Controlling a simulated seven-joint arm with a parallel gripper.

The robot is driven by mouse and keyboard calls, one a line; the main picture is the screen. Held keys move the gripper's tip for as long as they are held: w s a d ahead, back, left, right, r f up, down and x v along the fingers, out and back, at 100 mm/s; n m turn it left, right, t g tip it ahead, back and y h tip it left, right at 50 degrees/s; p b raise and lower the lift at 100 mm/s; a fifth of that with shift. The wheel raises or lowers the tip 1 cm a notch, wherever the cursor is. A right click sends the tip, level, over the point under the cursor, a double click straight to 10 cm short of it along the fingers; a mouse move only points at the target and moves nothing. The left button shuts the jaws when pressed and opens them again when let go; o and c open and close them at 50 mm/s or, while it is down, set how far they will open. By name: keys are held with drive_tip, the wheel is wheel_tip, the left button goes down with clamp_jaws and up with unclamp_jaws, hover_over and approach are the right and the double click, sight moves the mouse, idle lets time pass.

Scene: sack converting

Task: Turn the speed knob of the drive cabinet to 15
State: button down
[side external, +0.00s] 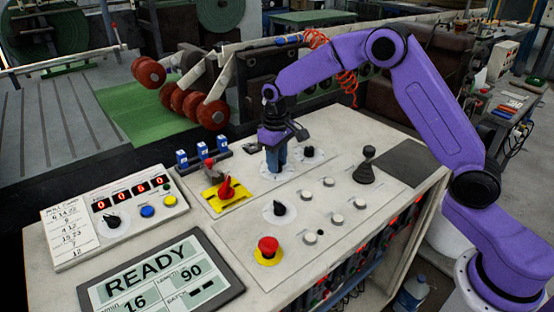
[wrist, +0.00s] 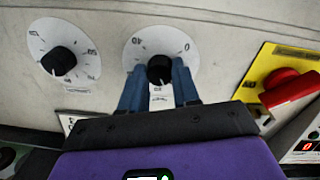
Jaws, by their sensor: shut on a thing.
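The drive cabinet (side external: 230,235) has a sloped white top with several knobs and buttons. My gripper (side external: 276,168) points down at a round white dial (side external: 266,174) near the middle of the top. In the wrist view, the blue fingers of my gripper (wrist: 160,78) stand on either side of a black knob (wrist: 159,68), shut on it. The knob's white dial plate (wrist: 143,42) shows 0 and 40 among its marks. The fingers hide part of the dial, and the pointer's exact setting is unclear. The display (side external: 160,275) reads READY, with 16 and 90 below.
Another black knob (side external: 309,152) is close beside my gripper; it also shows in the wrist view (wrist: 58,62). A red switch on a yellow plate (side external: 227,190), a red stop button (side external: 268,247) and a black joystick (side external: 367,165) stand up from the top.

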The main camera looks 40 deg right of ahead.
drive_tip(key=shift+n, duration=0.5)
drive_tip(key=shift+r, duration=0.1)
drive_tip(key=c, duration=0.8)
unclamp_jaws()
drive_tip(key=r, duration=1.7)
drive_tip(key=shift+s+a+r, duration=0.15)
drive_tip(key=shift+a, duration=0.15)
